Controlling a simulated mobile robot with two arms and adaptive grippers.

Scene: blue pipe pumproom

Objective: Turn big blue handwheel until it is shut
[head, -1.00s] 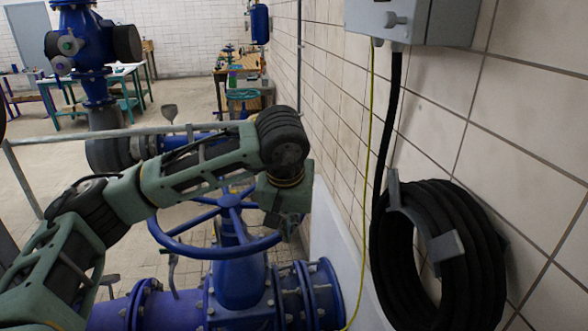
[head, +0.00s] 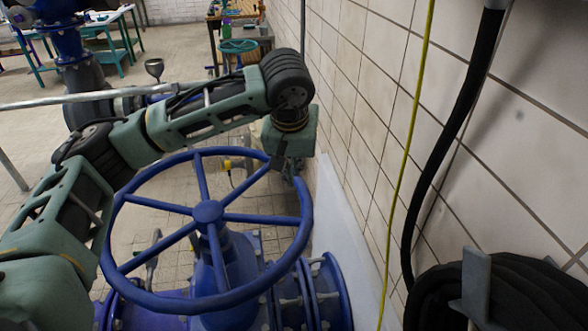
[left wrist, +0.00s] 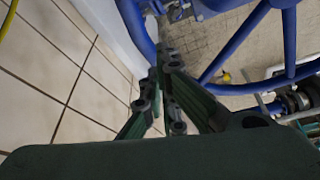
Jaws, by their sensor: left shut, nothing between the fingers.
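The big blue handwheel (head: 208,211) has a round rim, several spokes and a central hub. It sits nearly level on a blue valve body (head: 226,268). My left arm reaches across behind it. My left gripper (head: 284,169) points down at the far right part of the rim. In the left wrist view, the left gripper (left wrist: 166,60) has its fingers together and empty, close beside the blue rim (left wrist: 136,27). I cannot tell whether they touch it. The fingertips are partly hidden in the head view. My right gripper is not in view.
The tiled wall (head: 375,125) runs close along the right of the wheel. A black coiled hose (head: 435,302) hangs on it at lower right, and a yellow cable (head: 412,140) runs down it. A metal rail (head: 70,100) is at the left. Tables stand far behind.

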